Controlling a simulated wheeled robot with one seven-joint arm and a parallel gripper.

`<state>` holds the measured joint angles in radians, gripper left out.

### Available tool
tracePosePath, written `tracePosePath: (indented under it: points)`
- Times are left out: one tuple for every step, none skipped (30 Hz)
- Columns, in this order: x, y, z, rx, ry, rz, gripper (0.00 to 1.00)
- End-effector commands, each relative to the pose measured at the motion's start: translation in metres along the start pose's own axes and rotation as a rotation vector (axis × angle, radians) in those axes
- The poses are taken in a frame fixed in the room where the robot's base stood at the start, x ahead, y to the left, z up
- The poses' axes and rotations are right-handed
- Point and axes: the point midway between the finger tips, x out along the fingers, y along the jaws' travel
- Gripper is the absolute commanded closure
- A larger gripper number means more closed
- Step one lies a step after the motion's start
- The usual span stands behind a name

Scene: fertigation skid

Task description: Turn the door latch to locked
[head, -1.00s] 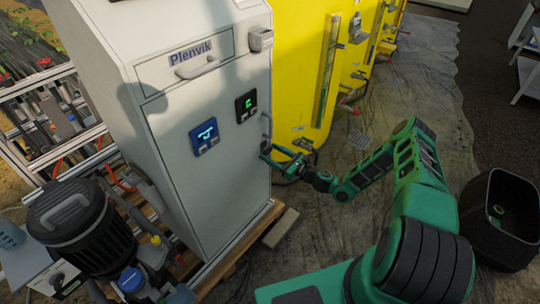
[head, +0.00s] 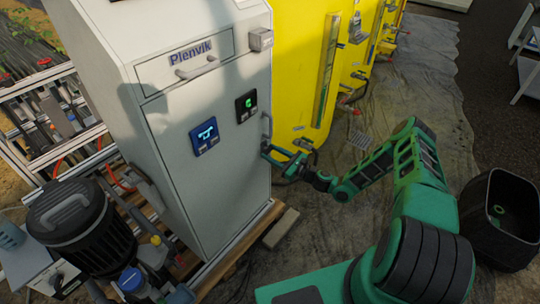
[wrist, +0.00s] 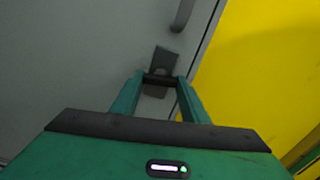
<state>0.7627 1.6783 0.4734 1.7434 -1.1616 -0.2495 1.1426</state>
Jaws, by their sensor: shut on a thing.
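The grey cabinet door (head: 222,185) is shut in its frame. The door latch (wrist: 165,60) is a small dark grey piece near the door's right edge, below the end of a curved handle. It looks slightly tilted in the wrist view. My green gripper (head: 267,151) reaches it from the right in the head view. In the wrist view, my gripper (wrist: 160,80) has its dark fingertips closed on the latch. The fingers hide part of it, and in the head view the latch is too small and covered to read its position.
The door handle (wrist: 181,15) is close above the latch. A yellow tank (head: 300,75) with pipes and valves stands just right of the cabinet. A black bin (head: 500,225) sits beside my arm. A black motor-like canister (head: 80,220) stands at the lower left.

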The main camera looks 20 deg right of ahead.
Motion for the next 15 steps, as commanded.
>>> tracePosePath:
  points:
    - [0.0, 0.0014, 0.0, -0.034, -0.001, 0.003, 0.82]
    - [0.0, 0.0014, 0.0, -0.058, -0.001, 0.003, 0.82]
    - [0.0, 0.0015, 0.0, -0.093, -0.001, 0.003, 0.82]
    - [0.0, 0.0015, 0.0, -0.12, -0.001, 0.003, 0.82]
    - [0.0, 0.0016, 0.0, -0.147, -0.001, 0.003, 0.82]
    - [0.0, 0.0016, 0.0, -0.185, -0.001, 0.003, 0.82]
    - [0.0, 0.0016, -0.0001, -0.214, -0.001, 0.003, 0.82]
    - [0.0, 0.0016, -0.0001, -0.242, -0.001, 0.003, 0.82]
    - [0.0001, 0.0017, -0.0001, -0.281, -0.001, 0.003, 0.82]
    - [0.0001, 0.0018, -0.0001, -0.31, -0.001, 0.003, 0.82]
    - [0.0001, 0.0018, -0.0001, -0.338, -0.001, 0.003, 0.82]
    - [0.0001, 0.0018, -0.0001, -0.377, -0.001, 0.003, 0.82]
    - [0.0002, 0.0019, -0.0001, -0.405, -0.001, 0.003, 0.82]
    - [0.0002, 0.0019, -0.0001, -0.433, -0.001, 0.003, 0.82]
    - [0.0002, 0.0019, -0.0001, -0.472, -0.001, 0.003, 0.82]
